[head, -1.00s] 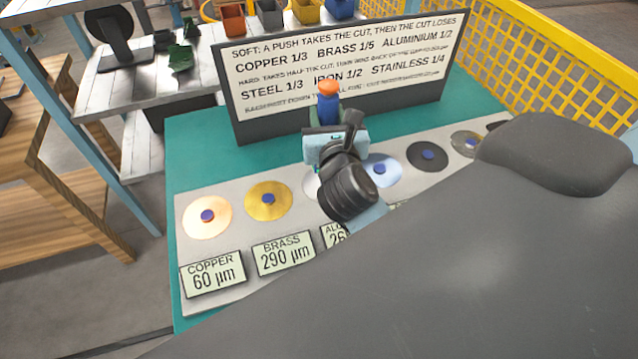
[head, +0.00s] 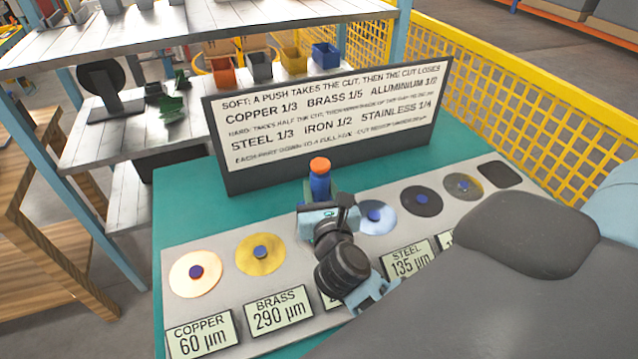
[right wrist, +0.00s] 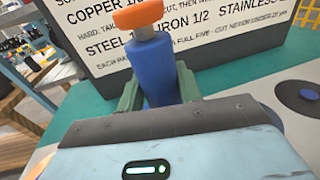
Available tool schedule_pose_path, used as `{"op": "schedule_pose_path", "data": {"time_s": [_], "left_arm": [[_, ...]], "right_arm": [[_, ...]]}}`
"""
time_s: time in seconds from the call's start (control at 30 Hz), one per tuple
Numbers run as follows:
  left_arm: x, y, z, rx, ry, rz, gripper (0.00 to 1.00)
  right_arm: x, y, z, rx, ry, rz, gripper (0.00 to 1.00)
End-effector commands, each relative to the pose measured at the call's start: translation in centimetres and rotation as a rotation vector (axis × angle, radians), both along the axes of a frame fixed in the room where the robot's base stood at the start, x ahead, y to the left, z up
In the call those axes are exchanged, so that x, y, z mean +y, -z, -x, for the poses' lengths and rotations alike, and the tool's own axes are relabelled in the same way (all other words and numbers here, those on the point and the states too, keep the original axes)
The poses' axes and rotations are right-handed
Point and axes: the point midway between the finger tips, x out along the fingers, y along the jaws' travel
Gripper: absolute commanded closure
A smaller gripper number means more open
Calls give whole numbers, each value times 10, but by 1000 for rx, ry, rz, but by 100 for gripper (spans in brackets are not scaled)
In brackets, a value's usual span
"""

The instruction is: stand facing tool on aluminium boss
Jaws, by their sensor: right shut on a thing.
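The facing tool (head: 320,182), a blue cylinder with an orange top, stands upright in my right gripper (head: 321,196). In the right wrist view the tool (right wrist: 153,70) sits between the two green fingers, which are shut on it. Its lower end is hidden by the gripper in both views, so I cannot tell whether it touches anything. The aluminium disc and boss are hidden behind my right wrist, between the brass disc (head: 277,264) and the pale steel disc (head: 392,224). My left gripper is out of view.
A light plate (head: 218,241) carries the row of discs with blue centres and readout labels. The copper disc (head: 182,277) is at its left end. A dark-framed sign (head: 330,120) stands behind on the teal table (head: 180,200). A yellow mesh fence (head: 520,105) runs at the right.

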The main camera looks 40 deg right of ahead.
Motion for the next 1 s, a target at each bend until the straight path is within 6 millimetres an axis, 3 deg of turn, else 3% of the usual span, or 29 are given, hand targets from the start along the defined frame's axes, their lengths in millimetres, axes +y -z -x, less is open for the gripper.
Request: {"op": "schedule_pose_path", "data": {"time_s": [0.1, 0.23, 0.73, 0.77, 0.9, 1.0], "left_arm": [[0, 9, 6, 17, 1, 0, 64], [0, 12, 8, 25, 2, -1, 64], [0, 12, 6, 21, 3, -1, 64], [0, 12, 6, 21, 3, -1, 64], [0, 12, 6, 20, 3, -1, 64], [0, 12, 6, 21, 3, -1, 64]], "right_arm": [[0, 18, 0, 0, -1, 2, 100], [0, 29, 0, -3, -2, 2, 100], [0, 33, -1, -7, -2, 1, 100], [0, 37, 0, 2, -1, -1, 63], [0, 37, 0, 2, -1, -1, 45], [0, 37, 0, 2, -1, -1, 43]]}}
